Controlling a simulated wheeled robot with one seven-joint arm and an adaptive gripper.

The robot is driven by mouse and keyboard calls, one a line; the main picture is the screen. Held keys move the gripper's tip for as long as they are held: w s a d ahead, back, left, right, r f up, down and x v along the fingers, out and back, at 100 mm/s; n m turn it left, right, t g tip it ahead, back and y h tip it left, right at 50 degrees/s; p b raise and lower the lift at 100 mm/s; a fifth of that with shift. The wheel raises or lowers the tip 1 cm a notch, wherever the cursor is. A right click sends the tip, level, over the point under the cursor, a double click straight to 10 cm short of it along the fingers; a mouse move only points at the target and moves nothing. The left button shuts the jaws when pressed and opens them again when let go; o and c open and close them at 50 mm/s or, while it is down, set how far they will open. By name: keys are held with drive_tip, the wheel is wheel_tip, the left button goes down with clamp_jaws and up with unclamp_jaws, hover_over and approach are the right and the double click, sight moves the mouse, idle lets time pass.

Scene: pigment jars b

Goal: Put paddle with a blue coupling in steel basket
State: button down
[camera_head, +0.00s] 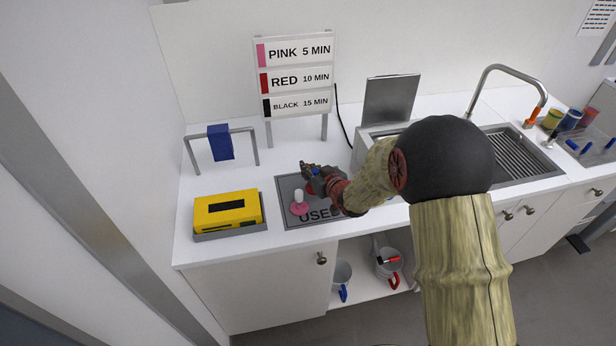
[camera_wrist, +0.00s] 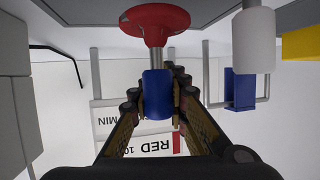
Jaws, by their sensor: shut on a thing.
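A paddle with a blue coupling (camera_wrist: 157,95), a metal shaft and a red disc (camera_wrist: 155,22) is in my gripper (camera_wrist: 158,110). The fingers are shut around the blue coupling, with the disc below, since the wrist view is upside down. In the head view my gripper (camera_head: 314,174) is over the grey mat (camera_head: 289,184) marked "USE". I cannot tell whether the disc touches the mat. A pink paddle with a white coupling (camera_head: 299,197) stands beside it on the mat. No steel basket is clearly identifiable; my arm hides part of the steel basin area.
A yellow box (camera_head: 228,210) sits left of the mat. A blue cloth (camera_head: 220,142) hangs on a rack behind. A sign (camera_head: 294,77) stands at the back. A raised steel lid (camera_head: 391,99) and a sink (camera_head: 507,146) are right. Cups (camera_head: 343,272) stand on the shelf below.

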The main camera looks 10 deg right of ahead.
drive_tip(key=shift+w+f+b, duration=0.1)
drive_tip(key=shift+f+b, duration=0.4)
drive_tip(key=shift+f, duration=1.15)
drive_tip(key=shift+f, duration=0.15)
drive_tip(key=c, duration=1.8)
unclamp_jaws()
drive_tip(key=shift+o, duration=0.4)
